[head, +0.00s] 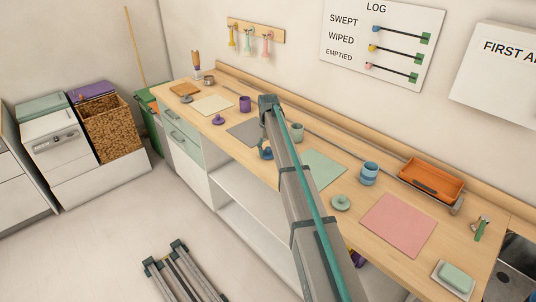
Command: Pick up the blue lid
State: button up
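A small dark blue shape (264,153) shows on the counter just left of my arm, partly covered by it. It may be the blue lid, but it is too small and too covered to be sure. A blue banded jar (369,173) stands upright on the counter right of my arm. A green lid (341,203) lies in front of it, and a purple lid (219,119) lies farther left. My arm rises through the middle of the view. I cannot make out my gripper's fingers or whether they hold anything.
The wooden counter carries a purple jar (245,104), a green jar (297,130), a pink mat (398,225), a green mat (322,169) and an orange tray (432,181). A soap dish (453,279) and a sink (517,268) are at right. The floor at left is mostly clear.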

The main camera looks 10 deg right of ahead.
jog(key=shift+f, duration=0.2)
jog(key=c, duration=0.4)
jog(key=shift+s+f, duration=0.15)
jog(key=shift+c, duration=0.2)
jog(key=shift+c, duration=0.2)
